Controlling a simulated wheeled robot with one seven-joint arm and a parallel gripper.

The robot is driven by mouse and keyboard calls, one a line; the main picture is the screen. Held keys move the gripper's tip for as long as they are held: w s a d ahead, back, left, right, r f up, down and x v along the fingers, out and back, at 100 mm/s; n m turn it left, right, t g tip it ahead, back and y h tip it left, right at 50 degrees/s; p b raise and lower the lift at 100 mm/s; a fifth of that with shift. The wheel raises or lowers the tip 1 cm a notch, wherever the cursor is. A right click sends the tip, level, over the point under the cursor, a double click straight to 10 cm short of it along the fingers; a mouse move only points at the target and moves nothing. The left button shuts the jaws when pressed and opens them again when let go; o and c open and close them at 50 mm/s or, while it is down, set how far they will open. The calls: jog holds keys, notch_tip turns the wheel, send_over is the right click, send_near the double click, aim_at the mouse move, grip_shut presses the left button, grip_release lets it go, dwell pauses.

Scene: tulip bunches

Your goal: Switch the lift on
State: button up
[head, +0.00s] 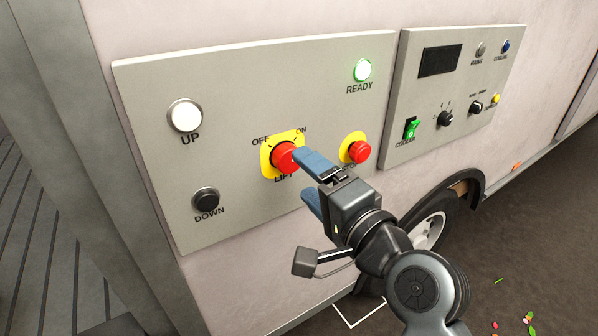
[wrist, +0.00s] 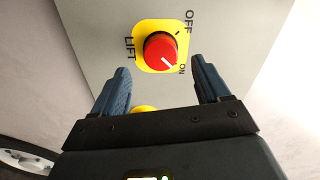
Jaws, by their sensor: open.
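The red LIFT knob (head: 285,156) sits on a yellow plate on the left grey panel, with OFF and ON printed above it. In the wrist view the knob (wrist: 159,50) has a white pointer line aimed toward the ON mark. The green READY lamp (head: 362,70) on the same panel is lit. My gripper (head: 304,174) is open and empty, just in front of the knob. In the wrist view its two blue fingers lie apart below the knob, one to each side. In the head view, the upper finger overlaps the knob's right edge; I cannot tell whether it touches.
A red stop button (head: 358,151) on a yellow plate is close right of my gripper. The white UP button (head: 185,116) and black DOWN button (head: 206,200) are at left. A second panel (head: 395,120) with a green cooler switch (head: 411,129) is at right. A wheel (head: 432,230) is below.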

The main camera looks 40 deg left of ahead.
jog(key=shift+v, duration=1.5)
jog(key=s+d+f+m+t+h, duration=0.1)
jog(key=s+d+f+t+h, duration=0.3)
jog(key=d+f, duration=0.7)
jog(key=s+d+f+m+t+h, duration=0.1)
jog(key=s+d+f+t+h, duration=0.35)
jog(key=d, duration=1.05)
jog(key=s+d+f+h, duration=0.3)
jog(key=s+d+h, duration=0.2)
jog(key=s+d, duration=0.5)
jog(key=s+d+r+n+h, duration=0.1)
jog(key=s+d+r+n, duration=0.1)
jog(key=s, duration=0.5)
jog(key=s+d+r+n+h, duration=0.2)
jog(key=s+d+r, duration=0.1)
jog(key=s, duration=0.4)
jog(key=shift+s+r+g, duration=0.35)
jog(key=shift+r, duration=0.25)
